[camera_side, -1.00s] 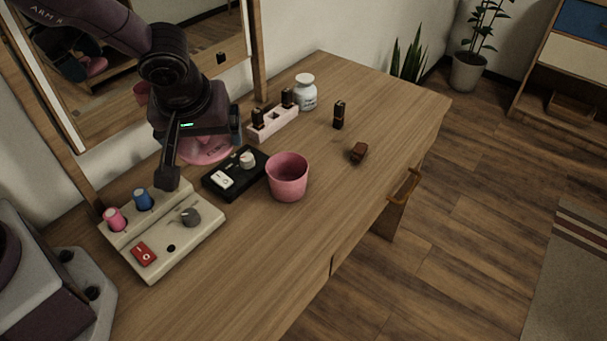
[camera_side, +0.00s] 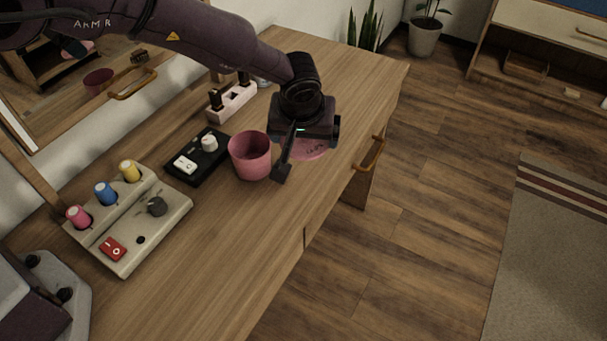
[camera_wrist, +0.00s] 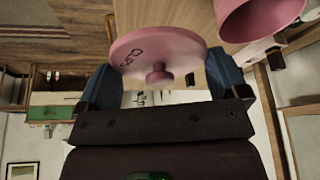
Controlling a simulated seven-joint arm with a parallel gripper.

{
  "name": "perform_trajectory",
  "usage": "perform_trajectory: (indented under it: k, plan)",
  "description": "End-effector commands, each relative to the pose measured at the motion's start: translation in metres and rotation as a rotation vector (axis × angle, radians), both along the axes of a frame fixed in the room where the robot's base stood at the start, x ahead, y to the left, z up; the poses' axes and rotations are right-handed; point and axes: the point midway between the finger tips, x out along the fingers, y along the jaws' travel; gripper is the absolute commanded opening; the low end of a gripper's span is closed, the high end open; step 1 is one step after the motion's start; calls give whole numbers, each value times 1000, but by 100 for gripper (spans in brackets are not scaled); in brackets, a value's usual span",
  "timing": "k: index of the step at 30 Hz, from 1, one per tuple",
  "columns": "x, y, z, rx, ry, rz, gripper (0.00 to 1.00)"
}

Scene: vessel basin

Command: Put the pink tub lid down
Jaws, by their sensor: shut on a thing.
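The pink tub lid (camera_side: 315,150) is a flat pink disc with a small knob and dark lettering, held beneath my gripper (camera_side: 308,153). In the wrist view the lid (camera_wrist: 185,45) sits between the two widely spaced blue fingers of my gripper (camera_wrist: 163,72), with its knob towards the palm. My gripper is shut on the lid, right of the pink tub and over the right part of the desk. The pink tub (camera_side: 250,158) stands upright and open on the desk; part of it shows in the wrist view (camera_wrist: 255,18). The gap under the lid is hard to judge.
A black switch box (camera_side: 197,157) lies left of the tub. A beige control panel (camera_side: 130,220) with coloured knobs stands front left. A pale pink rack (camera_side: 232,101) is behind. The desk's right edge with a handle (camera_side: 370,153) is close. The front desktop (camera_side: 235,245) is clear.

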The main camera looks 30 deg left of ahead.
Motion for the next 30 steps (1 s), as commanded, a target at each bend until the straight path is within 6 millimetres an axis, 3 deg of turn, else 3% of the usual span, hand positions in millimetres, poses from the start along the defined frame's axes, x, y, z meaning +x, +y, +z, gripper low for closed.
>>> perform_trajectory:
  k: [6, 14, 19, 30]
  plan:
    - [-2, 2, -43, 3, 6, -8, 69]
    - [-2, 1, -66, 2, 3, -7, 69]
    - [-2, 1, -90, 3, 4, -7, 69]
    - [-1, 1, -96, 1, 2, -7, 69]
